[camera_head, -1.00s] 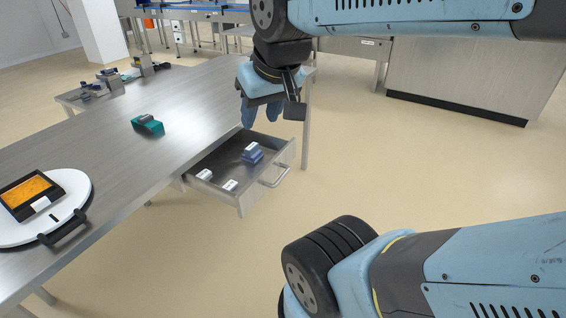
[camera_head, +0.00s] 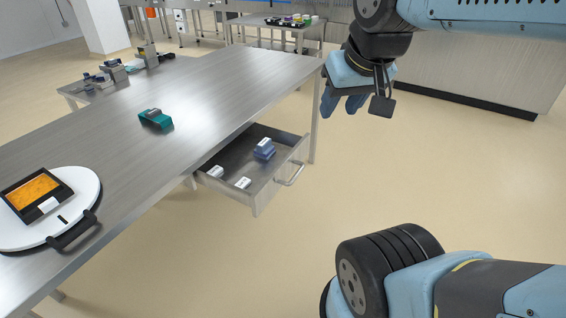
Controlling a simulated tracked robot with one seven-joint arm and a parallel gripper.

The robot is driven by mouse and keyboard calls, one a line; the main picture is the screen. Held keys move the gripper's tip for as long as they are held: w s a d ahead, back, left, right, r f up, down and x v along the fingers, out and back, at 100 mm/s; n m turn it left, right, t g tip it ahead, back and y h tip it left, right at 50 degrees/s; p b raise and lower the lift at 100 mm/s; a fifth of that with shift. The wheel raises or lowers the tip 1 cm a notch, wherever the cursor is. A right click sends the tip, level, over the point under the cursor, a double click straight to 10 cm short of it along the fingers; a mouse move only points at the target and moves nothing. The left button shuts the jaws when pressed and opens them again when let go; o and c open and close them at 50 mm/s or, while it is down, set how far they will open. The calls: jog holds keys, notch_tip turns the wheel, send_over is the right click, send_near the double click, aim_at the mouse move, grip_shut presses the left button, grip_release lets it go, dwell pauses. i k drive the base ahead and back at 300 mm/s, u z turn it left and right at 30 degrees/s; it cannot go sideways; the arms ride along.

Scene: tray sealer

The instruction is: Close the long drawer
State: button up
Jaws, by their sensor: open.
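The long drawer (camera_head: 262,196) hangs under the steel table's right side and is pulled well out. Its bar handle (camera_head: 291,175) is on the front face, toward the right. Inside lie a blue stack of items (camera_head: 264,150) and two small white items (camera_head: 243,183). My gripper (camera_head: 343,106) is at the upper right, beyond the drawer front and apart from the handle. Its blue fingers point down and are spread, with nothing seen between them.
The steel table (camera_head: 200,100) holds a teal device (camera_head: 155,119) and a round white plate with a dark-handled rim (camera_head: 85,185) bearing an orange-filled tray (camera_head: 33,190). The table leg (camera_head: 315,130) stands just behind the drawer. The floor (camera_head: 420,180) right of the drawer is clear.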

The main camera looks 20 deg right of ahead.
aim_at(238, 161)
jog(key=u, duration=0.1)
jog(key=i, duration=1)
jog(key=z, duration=0.8)
jog(key=k, duration=1.3)
jog(key=u, duration=0.8)
jog(key=i, duration=0.7)
jog(key=u, duration=0.1)
